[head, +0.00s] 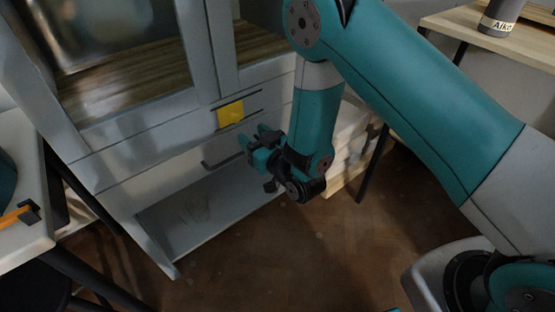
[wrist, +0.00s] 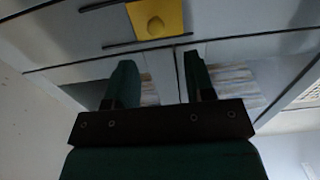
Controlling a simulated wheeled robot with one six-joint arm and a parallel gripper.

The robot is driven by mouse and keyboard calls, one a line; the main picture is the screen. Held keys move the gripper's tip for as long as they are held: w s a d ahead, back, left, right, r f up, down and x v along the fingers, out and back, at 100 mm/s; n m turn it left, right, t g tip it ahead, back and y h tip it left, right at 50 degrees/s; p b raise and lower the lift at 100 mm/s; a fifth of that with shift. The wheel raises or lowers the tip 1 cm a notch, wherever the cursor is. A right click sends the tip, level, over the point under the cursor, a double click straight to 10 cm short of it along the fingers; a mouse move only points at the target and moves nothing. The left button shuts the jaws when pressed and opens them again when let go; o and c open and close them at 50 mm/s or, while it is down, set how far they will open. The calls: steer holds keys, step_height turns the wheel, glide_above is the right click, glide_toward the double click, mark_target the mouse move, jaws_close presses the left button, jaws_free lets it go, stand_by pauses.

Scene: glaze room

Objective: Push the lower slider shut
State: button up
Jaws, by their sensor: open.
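A yellow plate with a round knob (head: 230,113) sits between two thin dark rails on the grey cabinet front, near their left end in the head view. It also shows at the top of the wrist view (wrist: 157,18). It looks like a slider; I cannot tell for sure that it is the lower one. Below it is a pale drawer-like front with a dark bar handle (head: 220,160). My gripper (head: 262,145) is open and empty, below and right of the yellow plate. In the wrist view its two fingers (wrist: 158,82) stand apart below the plate, with nothing between them.
The grey cabinet (head: 120,140) has a wooden shelf (head: 125,75) above and an open-looking bottom compartment (head: 215,210). A white table (head: 22,215) stands at left, a wooden table (head: 480,32) at upper right with a grey cup (head: 500,14). Brown floor (head: 300,260) is clear in front.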

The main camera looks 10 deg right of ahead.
steer(key=b+v, duration=0.1)
steer(key=v, duration=0.9)
steer(key=shift+r, duration=0.1)
